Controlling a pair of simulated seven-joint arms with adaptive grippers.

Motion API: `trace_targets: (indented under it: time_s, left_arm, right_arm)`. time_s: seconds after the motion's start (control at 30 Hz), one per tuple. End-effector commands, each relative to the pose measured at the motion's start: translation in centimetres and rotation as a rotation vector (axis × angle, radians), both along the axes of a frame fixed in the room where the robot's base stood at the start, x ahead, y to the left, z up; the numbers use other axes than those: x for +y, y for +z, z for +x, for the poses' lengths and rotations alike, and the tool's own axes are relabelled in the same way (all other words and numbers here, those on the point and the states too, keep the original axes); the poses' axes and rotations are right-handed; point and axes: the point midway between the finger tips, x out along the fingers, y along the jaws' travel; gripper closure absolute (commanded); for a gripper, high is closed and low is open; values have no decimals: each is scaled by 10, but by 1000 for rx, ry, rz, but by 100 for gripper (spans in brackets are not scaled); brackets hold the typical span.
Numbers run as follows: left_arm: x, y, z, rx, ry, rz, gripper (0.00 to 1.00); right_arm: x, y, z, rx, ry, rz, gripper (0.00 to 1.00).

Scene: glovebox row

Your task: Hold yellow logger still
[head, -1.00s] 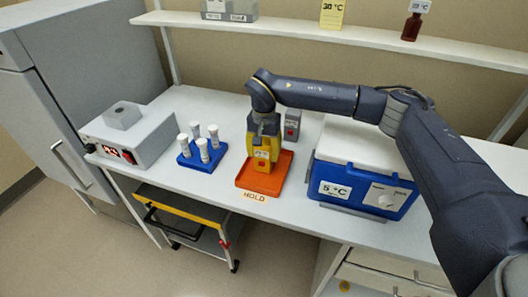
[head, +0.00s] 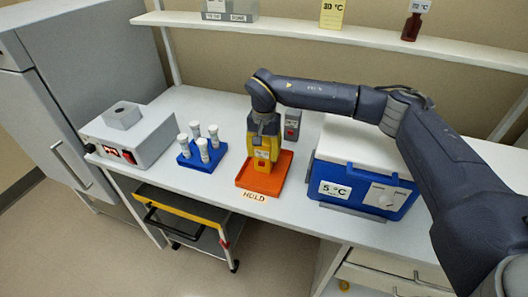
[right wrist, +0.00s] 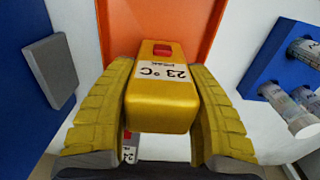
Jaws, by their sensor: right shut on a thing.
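The yellow logger (head: 262,158) stands on the orange tray marked HOLD (head: 246,182) in the head view. The right wrist view shows the logger (right wrist: 160,110) up close, with a red button and a label reading 23 °C, and the orange tray (right wrist: 190,20) behind it. My right gripper (head: 265,143) is above the tray, shut on the logger. Its two yellow-padded fingers (right wrist: 160,95) press on the logger's two sides. Whether the logger's base touches the tray is hard to tell. My left gripper is not in view.
A blue rack (head: 188,160) with several white-capped vials stands left of the tray. A grey logger (head: 292,124) is behind it. A blue and white cooler (head: 345,192) marked 5 °C stands to the right. A grey device (head: 150,135) is at the far left.

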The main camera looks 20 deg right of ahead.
Motion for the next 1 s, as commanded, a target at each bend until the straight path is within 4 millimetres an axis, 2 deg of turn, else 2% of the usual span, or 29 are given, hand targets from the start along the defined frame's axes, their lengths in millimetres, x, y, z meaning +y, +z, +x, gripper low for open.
trace_targets:
  time_s: [0.1,0.47,1.0]
  left_arm:
    - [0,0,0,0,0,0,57]
    - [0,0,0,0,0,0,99]
    - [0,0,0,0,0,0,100]
  right_arm:
    - [0,-1,-1,2,0,-1,84]
    - [0,-2,-1,3,0,-1,84]
    - [0,-2,-1,3,0,-1,84]
